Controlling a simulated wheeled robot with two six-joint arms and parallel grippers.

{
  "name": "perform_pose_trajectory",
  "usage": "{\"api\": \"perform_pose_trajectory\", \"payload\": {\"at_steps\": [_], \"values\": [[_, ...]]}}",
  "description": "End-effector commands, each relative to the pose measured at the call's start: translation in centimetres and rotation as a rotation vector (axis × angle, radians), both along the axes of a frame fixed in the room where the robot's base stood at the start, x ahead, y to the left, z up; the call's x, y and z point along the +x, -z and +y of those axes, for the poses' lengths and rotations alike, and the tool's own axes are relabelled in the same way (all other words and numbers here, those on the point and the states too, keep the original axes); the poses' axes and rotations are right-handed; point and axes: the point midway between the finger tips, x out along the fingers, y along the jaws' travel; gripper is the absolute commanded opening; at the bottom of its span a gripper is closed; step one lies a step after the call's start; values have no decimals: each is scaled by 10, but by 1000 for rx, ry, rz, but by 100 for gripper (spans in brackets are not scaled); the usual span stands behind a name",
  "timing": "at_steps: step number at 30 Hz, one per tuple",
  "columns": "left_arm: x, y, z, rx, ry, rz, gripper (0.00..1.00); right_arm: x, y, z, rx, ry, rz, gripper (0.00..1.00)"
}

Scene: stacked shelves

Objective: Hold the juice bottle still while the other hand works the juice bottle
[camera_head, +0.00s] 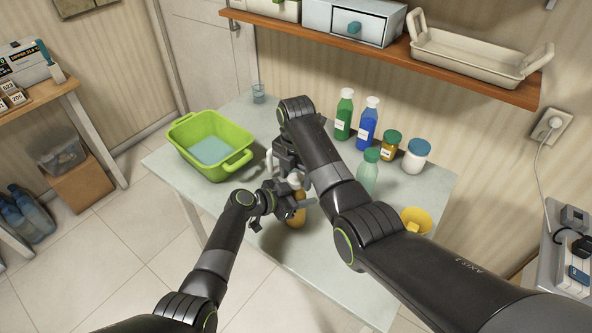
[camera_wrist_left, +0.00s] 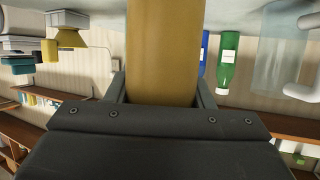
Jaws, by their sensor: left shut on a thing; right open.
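The juice bottle (camera_head: 297,216) stands upright on the table, with orange contents. Its pale top (camera_head: 295,181) shows just under my right gripper. My left gripper (camera_head: 285,203) is shut on the bottle's body from the left. In the left wrist view the orange-brown body of the juice bottle (camera_wrist_left: 162,50) fills the space between the fingers. My right gripper (camera_head: 290,174) is open and points down at the bottle's top. The arm hides part of it, so I cannot tell whether its fingers touch the top.
A green tub (camera_head: 240,163) stands at the left of the table (camera_head: 275,243). A green bottle (camera_head: 344,115), a blue bottle (camera_head: 367,125), jars and a pale green bottle (camera_head: 368,172) stand at the back right. A yellow object (camera_head: 416,220) lies right. A shelf (camera_head: 450,78) hangs above.

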Motion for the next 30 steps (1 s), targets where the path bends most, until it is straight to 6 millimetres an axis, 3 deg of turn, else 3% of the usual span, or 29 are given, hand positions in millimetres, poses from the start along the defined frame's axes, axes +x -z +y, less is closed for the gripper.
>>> {"api": "perform_pose_trajectory", "payload": {"at_steps": [5, 15, 20, 30], "values": [[0, 0, 1, 2, 0, -1, 0, 0, 0, 0, 0, 0, 0, 55], [0, 0, 1, 2, 0, -1, 0, 0, 0, 0, 1, 0, -1, 11], [0, 0, 0, 2, 0, -1, 0, 0, -1, 0, 1, 43, -1, 11], [0, 0, 0, 2, 0, -1, 0, 0, 0, 0, 3, 481, 1, 11]]}}
